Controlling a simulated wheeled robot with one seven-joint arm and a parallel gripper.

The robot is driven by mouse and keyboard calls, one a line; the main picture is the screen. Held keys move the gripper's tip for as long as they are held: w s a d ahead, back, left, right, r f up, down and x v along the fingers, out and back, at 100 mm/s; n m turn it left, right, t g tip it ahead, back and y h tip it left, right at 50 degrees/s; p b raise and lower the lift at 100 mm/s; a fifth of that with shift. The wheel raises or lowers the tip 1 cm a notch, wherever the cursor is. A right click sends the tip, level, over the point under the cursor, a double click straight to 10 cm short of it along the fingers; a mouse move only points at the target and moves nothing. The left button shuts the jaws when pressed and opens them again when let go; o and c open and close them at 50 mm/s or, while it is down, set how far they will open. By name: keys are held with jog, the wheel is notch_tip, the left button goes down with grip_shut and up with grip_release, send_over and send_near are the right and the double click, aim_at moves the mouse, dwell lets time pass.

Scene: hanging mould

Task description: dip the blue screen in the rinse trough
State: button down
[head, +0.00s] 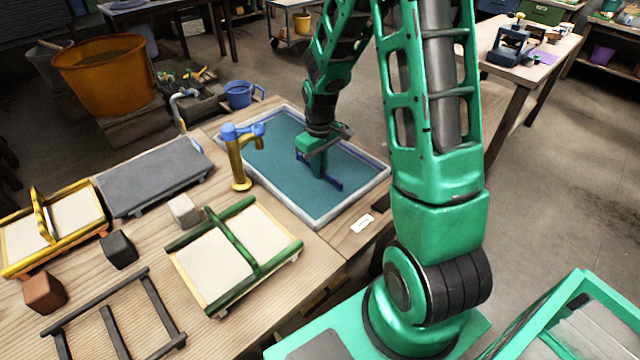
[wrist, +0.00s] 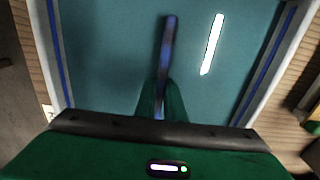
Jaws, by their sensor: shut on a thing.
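The rinse trough (head: 371,192) is a shallow rectangular basin with a pale rim, full of teal water. My gripper (head: 318,166) is over the middle of the trough, pointing down and shut on the blue handle bar of the blue screen (head: 331,182). In the wrist view, my gripper (wrist: 160,103) closes on the blue bar of the screen (wrist: 167,45), which runs away from the fingers. Blue strips run along both sides there; I cannot tell whether they are screen frame or trough. The rest of the screen is hidden, apparently under the water.
A yellow tap with a blue top (head: 238,155) stands at the trough's left edge. Left on the bench are a green-handled screen (head: 215,262), a yellow-handled screen (head: 70,215), a grey board (head: 155,175), a dark frame (head: 150,310) and small blocks. A blue mug (head: 238,94) stands behind.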

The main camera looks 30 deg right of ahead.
jog(key=shift+s+d, duration=0.15)
jog(key=shift+s, duration=0.75)
jog(key=shift+w+a, duration=0.15)
jog(key=shift+w, duration=0.6)
jog(key=shift+w+a, duration=0.1)
jog(key=shift+w, duration=0.65)
jog(key=shift+s+d, duration=0.15)
jog(key=shift+s, duration=0.65)
jog(key=shift+s+d, duration=0.15)
jog(key=shift+s, duration=0.6)
